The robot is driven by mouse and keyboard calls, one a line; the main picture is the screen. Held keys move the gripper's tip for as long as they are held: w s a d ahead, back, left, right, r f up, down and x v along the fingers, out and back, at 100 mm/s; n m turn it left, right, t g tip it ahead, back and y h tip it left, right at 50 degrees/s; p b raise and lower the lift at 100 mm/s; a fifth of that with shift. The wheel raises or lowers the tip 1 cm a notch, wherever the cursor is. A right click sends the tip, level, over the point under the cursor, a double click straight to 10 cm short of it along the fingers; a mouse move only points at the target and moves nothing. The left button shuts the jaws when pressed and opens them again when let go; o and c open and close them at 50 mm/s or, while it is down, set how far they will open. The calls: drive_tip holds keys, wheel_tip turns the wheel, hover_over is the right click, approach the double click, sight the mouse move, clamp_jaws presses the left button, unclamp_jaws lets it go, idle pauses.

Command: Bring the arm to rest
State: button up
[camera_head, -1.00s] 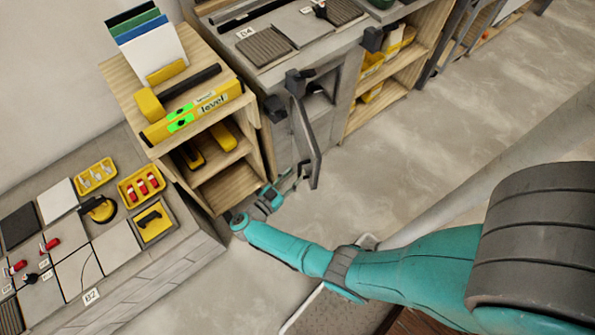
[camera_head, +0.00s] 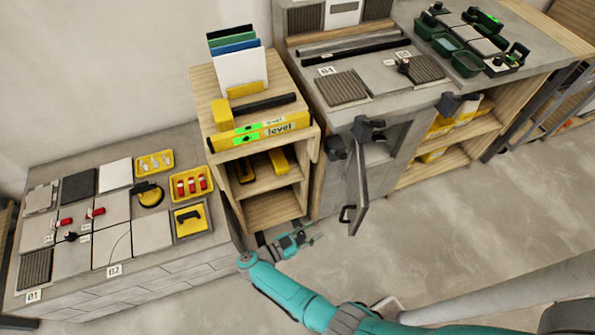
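My arm (camera_head: 290,297), teal with dark joints, reaches in from the lower right of the head view. Its end, my gripper (camera_head: 306,239), hangs in front of the wooden shelf unit (camera_head: 275,208), left of the ajar cabinet door (camera_head: 357,196). I see nothing held in it. The fingers are too small and unclear to tell whether they are open or shut.
The left counter (camera_head: 180,276) carries tiles, yellow trays (camera_head: 191,184) and red-handled pieces. A yellow level (camera_head: 258,132) lies on the shelf unit. Another counter (camera_head: 437,88) stands at the right with tools and green boxes. The floor (camera_head: 440,230) at the right is clear.

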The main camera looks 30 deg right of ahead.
drive_tip(key=s+d+r+n+t+y, duration=0.5)
drive_tip(key=s+r+t, duration=0.3)
drive_tip(key=t, duration=0.6)
drive_tip(key=s+a+r+n+y, duration=0.4)
drive_tip(key=s+r+n+y, duration=0.2)
drive_tip(key=s+r, duration=0.4)
drive_tip(key=s+a+r+n+y, duration=0.5)
drive_tip(key=s+r+n+y, duration=0.1)
drive_tip(key=s+r, duration=0.4)
drive_tip(key=shift+r+n+y, duration=0.3)
drive_tip(key=shift+r+y, duration=0.2)
drive_tip(key=shift+s, duration=0.1)
